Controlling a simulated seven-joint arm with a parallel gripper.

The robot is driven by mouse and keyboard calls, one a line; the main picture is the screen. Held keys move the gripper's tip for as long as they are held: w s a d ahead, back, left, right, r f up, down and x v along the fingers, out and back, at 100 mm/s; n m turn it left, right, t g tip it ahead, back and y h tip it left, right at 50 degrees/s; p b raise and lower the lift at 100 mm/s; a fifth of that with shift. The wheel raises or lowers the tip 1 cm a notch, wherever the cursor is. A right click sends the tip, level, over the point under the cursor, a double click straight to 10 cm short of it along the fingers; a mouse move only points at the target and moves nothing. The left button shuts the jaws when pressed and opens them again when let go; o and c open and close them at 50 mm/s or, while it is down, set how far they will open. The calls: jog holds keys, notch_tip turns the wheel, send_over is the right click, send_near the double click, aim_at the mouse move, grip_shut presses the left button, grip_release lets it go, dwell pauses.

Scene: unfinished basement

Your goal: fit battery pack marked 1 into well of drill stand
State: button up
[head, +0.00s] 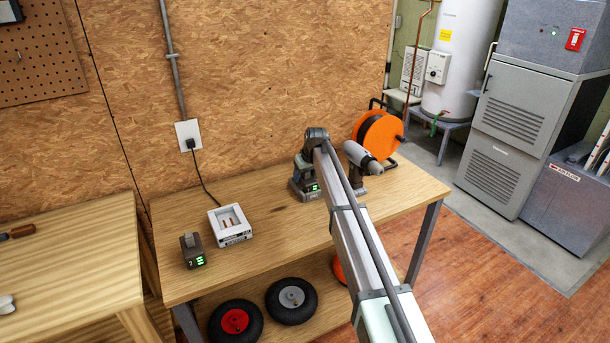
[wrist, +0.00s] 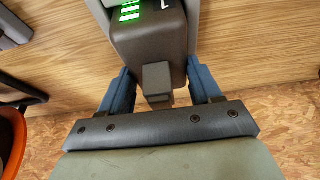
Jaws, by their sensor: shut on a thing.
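My gripper (wrist: 160,88) is shut on a dark grey-brown battery pack (wrist: 147,38), with one blue finger on each side. The pack shows green light bars and a partly cut-off white mark that looks like a 1. In the head view the held pack (head: 304,182) is upright, low at the back right of the bench, partly behind my arm. Grey edges show around its lower end in the wrist view; I cannot tell whether these are the drill stand's well, or how deep the pack sits. A grey drill (head: 360,158) stands just to the right.
Another battery pack (head: 192,252), marked 7, stands at the bench's left front. A white charger (head: 231,239) is beside it, its cord running to a wall outlet. An orange cable reel (head: 378,140) stands behind the drill. The bench (head: 265,222) is clear between charger and held pack.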

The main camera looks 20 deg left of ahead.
aim_at(311, 182)
jog(key=o, duration=1.6)
jog(key=shift+f, duration=0.15)
jog(key=shift+c, duration=0.2)
jog(key=v, duration=1.2)
